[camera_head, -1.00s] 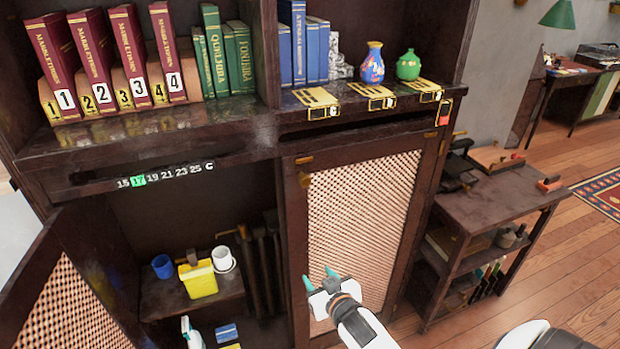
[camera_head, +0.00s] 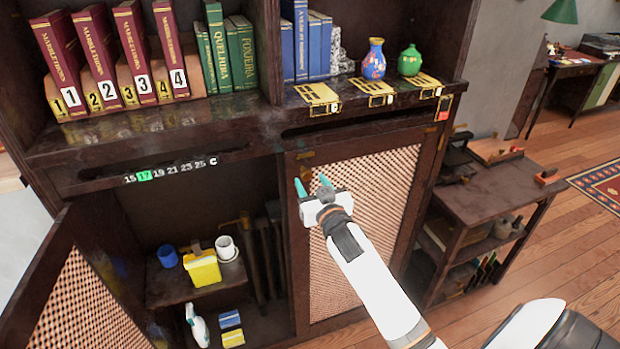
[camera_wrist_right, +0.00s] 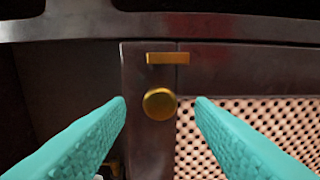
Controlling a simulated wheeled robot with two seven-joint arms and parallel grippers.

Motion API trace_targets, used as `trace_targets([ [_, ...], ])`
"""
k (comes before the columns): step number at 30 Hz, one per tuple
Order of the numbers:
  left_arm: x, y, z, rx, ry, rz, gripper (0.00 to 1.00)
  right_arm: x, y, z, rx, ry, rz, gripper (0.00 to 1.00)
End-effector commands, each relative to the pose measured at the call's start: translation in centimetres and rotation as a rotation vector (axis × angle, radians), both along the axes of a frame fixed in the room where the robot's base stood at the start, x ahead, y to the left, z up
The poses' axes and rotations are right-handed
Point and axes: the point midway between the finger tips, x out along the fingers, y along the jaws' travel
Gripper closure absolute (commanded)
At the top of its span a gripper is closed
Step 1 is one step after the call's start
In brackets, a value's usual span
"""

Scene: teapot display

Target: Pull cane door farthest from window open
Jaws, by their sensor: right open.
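The right cane door (camera_head: 365,215) of the dark wooden cabinet is closed, with a woven panel in a dark frame. Its round brass knob (camera_wrist_right: 159,103) sits below a brass plate (camera_wrist_right: 167,58) at the door's upper left in the wrist view. My right gripper (camera_head: 312,182) is open in front of the door's upper left. In the wrist view its teal fingers (camera_wrist_right: 160,100) flank the knob, which shows between the tips; contact cannot be told. The left cane door (camera_head: 85,310) stands open. My left gripper is not in view.
The open left compartment holds a yellow container (camera_head: 202,268), a white cup (camera_head: 227,249) and a blue cup (camera_head: 167,256). Books, a blue vase (camera_head: 373,60) and a green pot (camera_head: 410,61) stand above. A side table (camera_head: 485,190) stands right of the cabinet.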

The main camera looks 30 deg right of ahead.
Motion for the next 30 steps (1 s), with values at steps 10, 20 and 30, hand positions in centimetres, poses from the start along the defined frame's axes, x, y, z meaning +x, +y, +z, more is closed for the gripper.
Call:
trace_targets([
  [10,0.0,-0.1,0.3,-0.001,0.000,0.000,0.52,1.7,-0.4,0.0,-0.001,0.000,0.001,0.51],
  [20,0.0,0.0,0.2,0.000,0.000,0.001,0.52,1.7,-0.4,0.0,-0.001,0.000,0.000,0.79],
  [30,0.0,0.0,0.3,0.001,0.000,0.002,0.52,1.6,-0.4,0.0,-0.001,0.001,0.004,1.00],
])
